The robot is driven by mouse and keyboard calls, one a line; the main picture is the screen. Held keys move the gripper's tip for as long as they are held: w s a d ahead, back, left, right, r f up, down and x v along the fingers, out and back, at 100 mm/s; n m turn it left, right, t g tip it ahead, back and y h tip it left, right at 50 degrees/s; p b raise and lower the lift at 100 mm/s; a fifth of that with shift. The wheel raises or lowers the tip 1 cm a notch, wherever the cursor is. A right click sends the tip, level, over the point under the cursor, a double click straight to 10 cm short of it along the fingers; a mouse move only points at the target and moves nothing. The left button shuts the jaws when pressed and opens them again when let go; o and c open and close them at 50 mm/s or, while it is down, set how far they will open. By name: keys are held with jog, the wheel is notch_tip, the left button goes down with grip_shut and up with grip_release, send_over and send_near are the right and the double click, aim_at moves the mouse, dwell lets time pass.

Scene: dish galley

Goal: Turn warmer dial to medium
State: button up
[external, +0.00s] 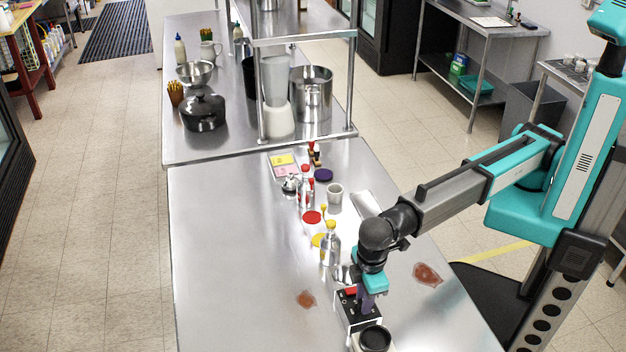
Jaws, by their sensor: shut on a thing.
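The warmer (357,316) stands at the near part of the steel table, with a dark control panel and a round dark top (375,338) at its near end. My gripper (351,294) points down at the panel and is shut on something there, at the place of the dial. The dial itself is hidden by the gripper, so its setting cannot be read. A red part (350,291) shows on the panel beside the fingers.
Bottles (331,245), a white cup (335,194) and red and yellow lids (312,217) stand behind the warmer. Brown-red spills (428,274) lie on both sides. A shelf with pots stands at the back.

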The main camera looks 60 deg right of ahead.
jog(key=m, duration=0.3)
jog(key=shift+m, duration=2.2)
jog(key=o, duration=1.1)
jog(key=shift+c, duration=0.2)
jog(key=shift+r, duration=0.1)
notch_tip(320, 180, up, 14)
jog(key=b, duration=0.3)
jog(key=shift+a+f+b, duration=0.2)
jog(key=shift+a+b, duration=0.1)
jog(key=shift+a, duration=0.05)
